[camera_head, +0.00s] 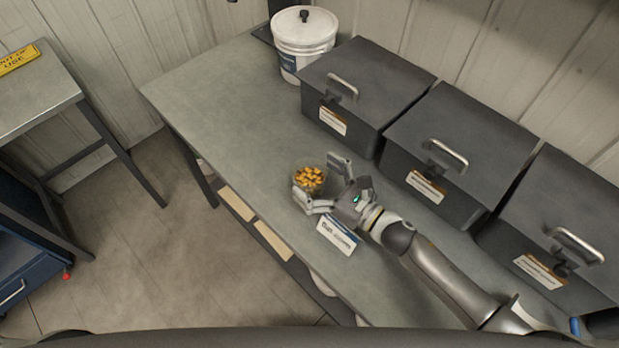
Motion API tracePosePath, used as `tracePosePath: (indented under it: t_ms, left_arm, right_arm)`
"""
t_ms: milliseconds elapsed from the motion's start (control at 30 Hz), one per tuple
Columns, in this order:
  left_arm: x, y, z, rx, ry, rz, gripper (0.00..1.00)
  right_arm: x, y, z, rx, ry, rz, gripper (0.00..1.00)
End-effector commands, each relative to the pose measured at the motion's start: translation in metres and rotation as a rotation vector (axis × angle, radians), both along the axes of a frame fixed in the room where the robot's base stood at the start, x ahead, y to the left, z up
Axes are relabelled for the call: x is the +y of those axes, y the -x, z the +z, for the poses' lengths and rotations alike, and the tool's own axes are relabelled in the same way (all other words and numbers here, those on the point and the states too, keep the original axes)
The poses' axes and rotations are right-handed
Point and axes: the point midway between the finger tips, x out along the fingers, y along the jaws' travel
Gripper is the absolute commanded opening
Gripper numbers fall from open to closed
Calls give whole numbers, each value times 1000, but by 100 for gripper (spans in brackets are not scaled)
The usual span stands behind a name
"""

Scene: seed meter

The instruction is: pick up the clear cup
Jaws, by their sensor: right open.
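The clear cup (309,181) stands on the grey table near its front edge, filled with yellow-orange seeds. My right gripper (317,180) comes in from the right, low over the table, with its fingers spread open on either side of the cup. One finger is behind the cup and the other is in front of it, partly covering its lower side. Whether either finger touches the cup cannot be told. My left gripper is not in view.
A small white and blue label sign (337,235) stands just in front of my right gripper. Dark lidded bins (370,85) line the back of the table. A white bucket (303,36) stands at the back left. The table's left part (215,100) is clear.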

Motion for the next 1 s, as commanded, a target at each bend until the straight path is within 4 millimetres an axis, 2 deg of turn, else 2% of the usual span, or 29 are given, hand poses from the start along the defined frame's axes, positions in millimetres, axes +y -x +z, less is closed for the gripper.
tracePosePath:
  t_ms: [167, 433, 833, 1000]
  left_arm:
    - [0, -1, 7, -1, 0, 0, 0]
    - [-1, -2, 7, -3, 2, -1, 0]
    - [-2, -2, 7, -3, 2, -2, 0]
    - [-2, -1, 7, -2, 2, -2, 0]
  right_arm:
    - [13, -12, 2, 0, -1, -1, 95]
    - [14, -13, 0, 0, 0, 0, 95]
    - [14, -13, 0, 0, 0, -1, 43]
    - [14, -13, 1, -2, -1, 0, 41]
